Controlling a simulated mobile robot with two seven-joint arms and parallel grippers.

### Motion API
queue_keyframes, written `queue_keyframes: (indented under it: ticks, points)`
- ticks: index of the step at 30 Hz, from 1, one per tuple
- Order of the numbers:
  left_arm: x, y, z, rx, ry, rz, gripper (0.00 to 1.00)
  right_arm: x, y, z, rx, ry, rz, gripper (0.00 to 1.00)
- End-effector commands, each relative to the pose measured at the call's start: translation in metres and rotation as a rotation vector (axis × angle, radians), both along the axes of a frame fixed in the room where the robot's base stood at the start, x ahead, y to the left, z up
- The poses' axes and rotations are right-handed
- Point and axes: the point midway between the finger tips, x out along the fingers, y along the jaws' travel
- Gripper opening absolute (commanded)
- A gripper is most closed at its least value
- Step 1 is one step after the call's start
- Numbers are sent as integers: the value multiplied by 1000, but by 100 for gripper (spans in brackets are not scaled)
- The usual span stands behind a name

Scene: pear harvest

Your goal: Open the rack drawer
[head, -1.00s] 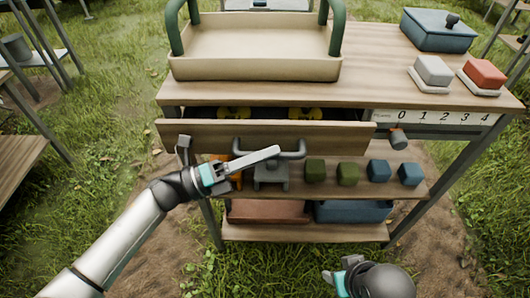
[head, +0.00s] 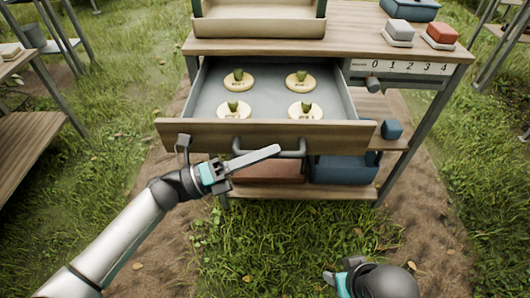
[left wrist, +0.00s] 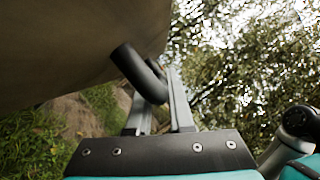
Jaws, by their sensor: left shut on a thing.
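The rack drawer (head: 340,138) is pulled out from under the rack's top, and its grey inside shows. Several pale round discs with green pieces on them lie in it. My left gripper (head: 262,156) is shut on the dark bar handle (head: 300,152) at the drawer's front. In the left wrist view the handle (left wrist: 138,72) passes between the fingers (left wrist: 165,95), beside the drawer's front panel (left wrist: 80,45). My right gripper (head: 338,281) shows only in part at the bottom of the head view, and its fingers cannot be made out.
A beige tray (head: 258,27) with green handles stands on the rack top. A grey block (head: 398,30) and a red block (head: 440,33) sit to its right. A knob (head: 374,84) hangs below the number scale (head: 408,67). Bins (head: 342,170) stand on the lower shelf. Grass lies in front.

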Motion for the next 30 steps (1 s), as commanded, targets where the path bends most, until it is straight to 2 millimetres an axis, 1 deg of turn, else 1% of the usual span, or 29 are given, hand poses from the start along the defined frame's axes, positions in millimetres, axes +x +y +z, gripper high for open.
queue_keyframes:
  ticks: [10,11,18,30]
  points:
    - [1,1,1,1,-4,2,0,4,0,2,0,-8,-1,50]
    - [1,1,1,1,-4,2,23,4,0,2,0,-8,-1,50]
    - [0,1,1,1,-2,0,50,4,0,1,-1,-7,-1,50]
    - [0,1,0,0,-1,0,50,3,0,1,0,-7,0,50]
